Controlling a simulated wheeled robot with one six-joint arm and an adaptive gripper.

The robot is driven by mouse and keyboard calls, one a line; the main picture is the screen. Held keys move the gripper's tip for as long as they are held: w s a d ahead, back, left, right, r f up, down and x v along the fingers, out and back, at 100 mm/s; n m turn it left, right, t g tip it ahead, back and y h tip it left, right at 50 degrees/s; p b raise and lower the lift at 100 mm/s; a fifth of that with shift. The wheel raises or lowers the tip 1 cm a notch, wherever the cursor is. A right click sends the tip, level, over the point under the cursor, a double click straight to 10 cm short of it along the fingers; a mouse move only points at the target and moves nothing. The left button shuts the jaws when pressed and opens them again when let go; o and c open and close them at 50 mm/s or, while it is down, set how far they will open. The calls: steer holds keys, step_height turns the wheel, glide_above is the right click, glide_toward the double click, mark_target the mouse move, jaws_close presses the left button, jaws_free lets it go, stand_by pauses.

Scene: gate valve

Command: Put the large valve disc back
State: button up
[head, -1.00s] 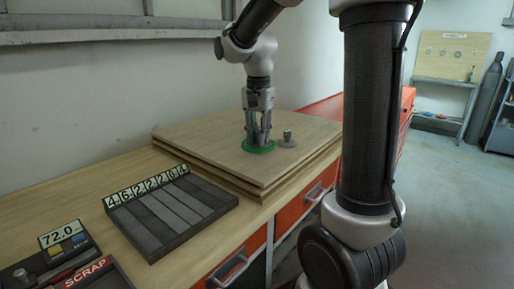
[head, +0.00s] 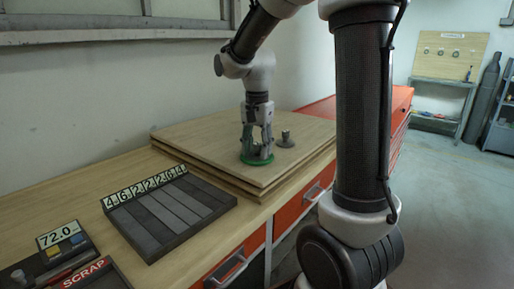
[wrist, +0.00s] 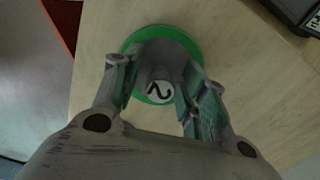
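My gripper (head: 257,150) points down over the wooden board (head: 190,131). Its two fingers straddle the grey hub of a round disc with a green rim, which I take as the large valve disc (head: 257,160). In the wrist view the green rim (wrist: 188,37) shows around the grey hub, which carries a white numbered label. My gripper appears shut on the hub; the exact finger contact is partly hidden. The disc is at or just above the board's surface; I cannot tell which. A smaller grey disc with a knob (head: 286,139) sits on the board just to the right.
A dark rack (head: 170,215) with grey strips and number tags stands on the bench to the front left. A "72.0" display (head: 62,235) and a SCRAP tray (head: 95,275) are at the lower left. The board's left part is clear.

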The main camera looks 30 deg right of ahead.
mark_target(257, 143)
step_height(257, 143, up, 12)
steer(key=s+f+n+t, duration=0.2)
steer(key=s+n, duration=0.3)
steer(key=s, duration=0.5)
steer(key=s+d+f+n+t, duration=0.1)
steer(key=s+f+n+t, duration=0.1)
steer(key=s+n, duration=0.4)
steer(key=s+f, duration=0.1)
steer(key=s, duration=0.2)
steer(key=shift+s+d+f, duration=0.3)
steer(key=shift+s+f, duration=0.05)
